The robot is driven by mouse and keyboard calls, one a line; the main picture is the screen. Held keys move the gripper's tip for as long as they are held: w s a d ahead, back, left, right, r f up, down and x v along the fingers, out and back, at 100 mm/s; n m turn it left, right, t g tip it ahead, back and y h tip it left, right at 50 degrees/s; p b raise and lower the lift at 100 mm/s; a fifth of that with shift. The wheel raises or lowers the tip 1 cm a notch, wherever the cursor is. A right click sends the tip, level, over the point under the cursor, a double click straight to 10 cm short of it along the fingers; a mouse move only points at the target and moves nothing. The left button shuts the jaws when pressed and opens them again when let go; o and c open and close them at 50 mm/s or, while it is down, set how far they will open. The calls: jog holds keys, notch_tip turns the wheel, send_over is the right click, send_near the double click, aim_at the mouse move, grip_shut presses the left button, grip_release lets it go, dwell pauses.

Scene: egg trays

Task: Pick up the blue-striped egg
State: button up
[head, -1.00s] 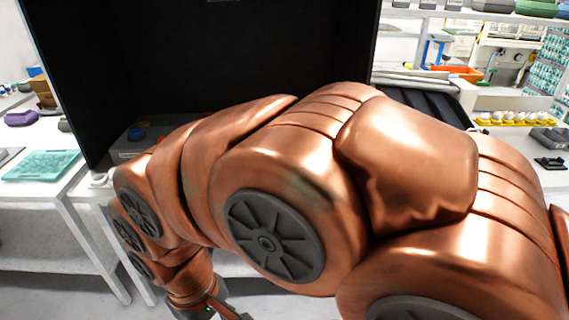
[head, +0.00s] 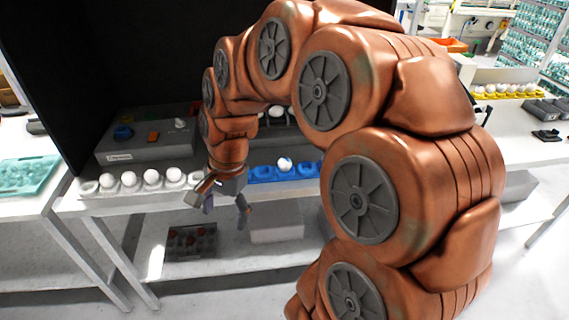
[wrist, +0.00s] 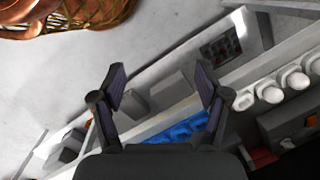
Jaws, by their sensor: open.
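A white egg with blue marking (head: 285,164) sits in a blue tray (head: 262,174) near the front edge of the table. My gripper (head: 226,209) is open and empty, pointing down in front of the table edge, to the left of the egg. The wrist view shows both fingers of the gripper (wrist: 161,80) spread apart with nothing between them. Part of the blue tray (wrist: 178,132) shows low between the fingers there. The marked egg cannot be made out in the wrist view.
A pale tray (head: 87,190) with several white eggs stands left of my gripper. A grey control box (head: 135,148) is behind it. The lower shelf holds a dark crate (head: 190,243) and a pale box (head: 276,224). A yellow tray (head: 508,97) with white eggs is at far right.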

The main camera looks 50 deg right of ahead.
jog(key=w+d+m+t, duration=0.1)
jog(key=w+d+m, duration=0.4)
jog(key=d+m, duration=0.1)
jog(key=m+t+h+p, duration=0.1)
jog(key=m+t, duration=0.2)
jog(key=m, duration=1.4)
send_over(288, 160)
jog(key=s, duration=0.3)
notch_tip(288, 160, down, 5)
jog(key=shift+w+d+f+m, duration=0.1)
jog(key=shift+d+f+m, duration=0.2)
jog(key=shift+d+f, duration=0.15)
jog(key=shift+w+f, duration=0.1)
jog(key=shift+f, duration=0.2)
jog(key=shift+w+a+p+x, duration=0.15)
jog(key=shift+p+x, duration=0.7)
jog(key=shift+x, duration=0.65)
jog(key=shift+w+a+p+x, duration=0.2)
jog(key=shift+p+x, duration=0.6)
jog(key=shift+x, duration=0.7)
jog(key=shift+w+f, duration=0.15)
jog(key=shift+f, duration=0.1)
jog(key=shift+c, duration=0.2)
